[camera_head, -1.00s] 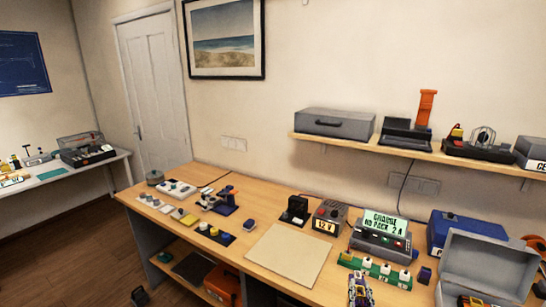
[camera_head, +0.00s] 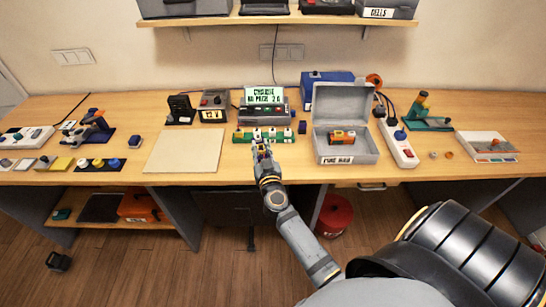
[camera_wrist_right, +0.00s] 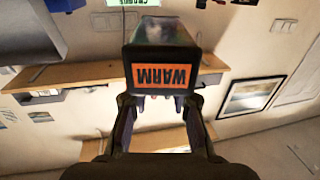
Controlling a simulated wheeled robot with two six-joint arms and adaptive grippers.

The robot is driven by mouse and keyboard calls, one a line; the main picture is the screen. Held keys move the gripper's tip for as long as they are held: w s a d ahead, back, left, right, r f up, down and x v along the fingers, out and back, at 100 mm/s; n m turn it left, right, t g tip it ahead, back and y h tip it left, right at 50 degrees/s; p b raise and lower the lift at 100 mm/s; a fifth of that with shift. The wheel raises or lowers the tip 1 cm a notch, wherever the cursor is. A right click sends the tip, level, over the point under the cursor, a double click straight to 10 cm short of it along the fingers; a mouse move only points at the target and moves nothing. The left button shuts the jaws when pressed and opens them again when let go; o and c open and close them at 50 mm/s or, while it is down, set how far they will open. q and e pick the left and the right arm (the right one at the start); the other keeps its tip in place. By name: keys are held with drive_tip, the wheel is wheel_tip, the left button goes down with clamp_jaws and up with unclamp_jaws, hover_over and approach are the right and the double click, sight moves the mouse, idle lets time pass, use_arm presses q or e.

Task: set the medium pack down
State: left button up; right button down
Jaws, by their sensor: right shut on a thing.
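My right gripper (camera_wrist_right: 160,115) is shut on the medium pack, a dark block with an orange label reading WARM (camera_wrist_right: 163,77), which appears upside down in the right wrist view. In the head view my right gripper (camera_head: 262,156) reaches the front of the bench, just short of the green strip with white pieces (camera_head: 243,137). The pack is small and mostly hidden there; I cannot tell whether it touches the bench. The charger (camera_head: 262,113) behind has a lit screen whose words seem to read CHARGE NO PACK 2 A. My left gripper is not in view.
A pale mat (camera_head: 185,150) lies bare to the left of my gripper. An open grey case (camera_head: 345,100) with an orange item (camera_head: 343,136) inside stands to the right. A white power strip (camera_head: 398,145) lies beyond it. A shelf (camera_head: 280,19) runs above.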

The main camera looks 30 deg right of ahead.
drive_tip(key=w+d+m+g+h, duration=0.2)
drive_tip(key=d+h, duration=0.1)
drive_tip(key=d, duration=0.4)
drive_tip(key=shift+d+r+m+h, duration=0.25)
drive_tip(key=shift+r+m+h, duration=0.15)
drive_tip(key=shift+r, duration=0.05)
drive_tip(key=shift+f+b, duration=1.7)
drive_tip(key=shift+f, duration=3.15)
drive_tip(key=shift+f, duration=0.1)
drive_tip(key=c, duration=1.1)
unclamp_jaws()
drive_tip(key=shift+s+f, duration=0.1)
drive_tip(key=shift+c, duration=0.2)
